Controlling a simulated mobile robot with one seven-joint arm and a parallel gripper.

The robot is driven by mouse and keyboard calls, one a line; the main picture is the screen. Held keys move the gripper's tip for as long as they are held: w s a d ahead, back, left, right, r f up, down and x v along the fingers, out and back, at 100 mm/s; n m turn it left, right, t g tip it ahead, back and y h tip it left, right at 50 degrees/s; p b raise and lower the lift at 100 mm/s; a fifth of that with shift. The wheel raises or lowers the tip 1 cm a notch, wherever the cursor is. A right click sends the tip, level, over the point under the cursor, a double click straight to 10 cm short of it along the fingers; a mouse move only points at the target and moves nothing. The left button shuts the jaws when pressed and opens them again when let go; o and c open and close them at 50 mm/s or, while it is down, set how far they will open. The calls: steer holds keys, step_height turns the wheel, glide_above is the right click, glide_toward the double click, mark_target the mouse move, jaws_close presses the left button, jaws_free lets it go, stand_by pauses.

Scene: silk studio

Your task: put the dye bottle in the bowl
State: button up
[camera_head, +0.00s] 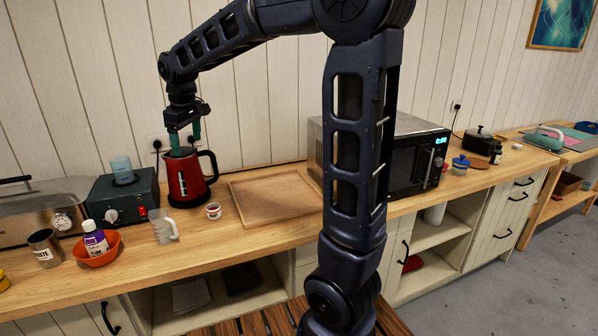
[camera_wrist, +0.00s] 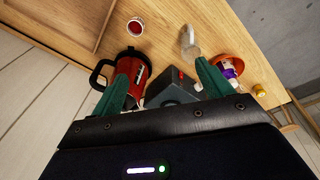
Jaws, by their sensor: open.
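In the wrist view the bottle (camera_wrist: 228,69) and the bowl (camera_wrist: 238,62) show at the right, beyond one green finger. My gripper (camera_head: 183,139) is open and empty, fingers pointing down, above or beside the red kettle's top and well to the right of the bowl. In the wrist view its two fingers (camera_wrist: 165,72) are spread wide.
The red kettle (camera_head: 187,181) stands closest to my gripper. A grey control box (camera_head: 124,199) with a cup on top stands behind the bowl. A clear jug (camera_head: 163,228), a small jar (camera_head: 213,211) and a metal mug (camera_head: 45,249) are nearby. A wooden board (camera_head: 275,197) lies empty.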

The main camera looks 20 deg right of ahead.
steer(key=s+d+m+t, duration=0.15)
steer(key=s+d, duration=0.25)
steer(key=d, duration=0.4)
steer(key=s+d+m, duration=0.3)
steer(key=s+d, duration=0.2)
steer(key=d, duration=0.2)
steer(key=s+d+f+m, duration=0.2)
steer(key=s+d, duration=0.3)
steer(key=s, duration=0.1)
steer(key=s+d+f+m+t, duration=0.1)
steer(key=s+d+f+m, duration=0.2)
steer(key=s+d, duration=0.3)
steer(key=shift+s+m+h, duration=0.3)
steer(key=shift+s+m, duration=0.05)
steer(key=shift+s, duration=0.35)
